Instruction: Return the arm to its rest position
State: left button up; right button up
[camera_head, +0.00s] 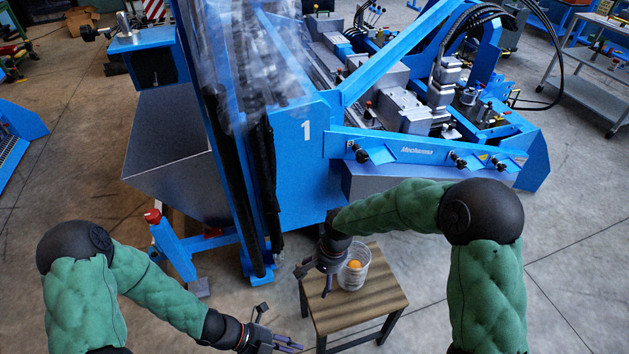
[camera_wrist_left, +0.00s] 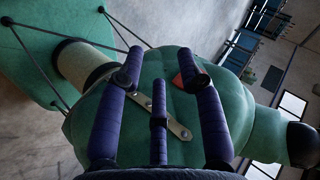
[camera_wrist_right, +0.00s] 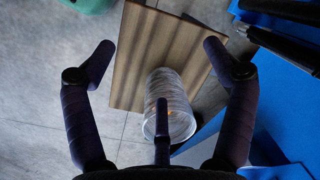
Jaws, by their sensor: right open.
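A clear cup (camera_head: 352,276) with an orange round thing (camera_head: 353,264) inside stands on the stool, just right of the right gripper. The cup (camera_wrist_right: 175,90) also shows in the right wrist view, partly behind the middle finger. My left gripper (camera_head: 276,328) is low, left of the stool. In the left wrist view its fingers (camera_wrist_left: 160,62) are apart and empty.
A large blue machine (camera_head: 310,130) marked 1 fills the middle behind the stool. Its blue front beam (camera_head: 425,152) with black knobs hangs over the area behind my right forearm. A grey cart (camera_head: 590,85) stands at the far right. The floor left of the machine is mostly free.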

pick_arm(q)
jog(key=s+a+f+m+g+y+p, duration=0.1)
jog(key=s+a+f+m+y, duration=0.15)
jog(key=m, duration=0.85)
jog(key=s+a+f+m+g+y+p, duration=0.1)
jog(key=a+f+m+y, duration=0.15)
jog(key=m, duration=0.75)
jog(key=w+d+f+m+t, duration=0.1)
jog(key=w+m, duration=0.2)
jog(key=m, duration=0.6)
jog(key=w+d+f+m+t+y, duration=0.1)
jog(key=w+m+t, duration=0.1)
jog(key=m, duration=0.7)
jog(key=shift+w+m+p, duration=0.3)
jog(key=shift+w+p, duration=0.1)
jog(key=shift+w, duration=0.1)
pick_arm(e)
jog(key=s+d+f+n+y, duration=0.1)
jog(key=s+d+f, duration=0.3)
jog(key=s+f, duration=0.3)
jog(key=s+d+f+t+y, duration=0.1)
jog(key=s+d+f, duration=0.3)
jog(key=s+f, duration=0.3)
jog(key=shift+s+f+n, duration=0.15)
jog(key=shift+s+n, duration=0.25)
jog(key=shift+s, duration=0.45)
pick_arm(q)
jog(key=shift+a+f, duration=0.1)
pick_arm(e)
jog(key=shift+a, duration=0.1)
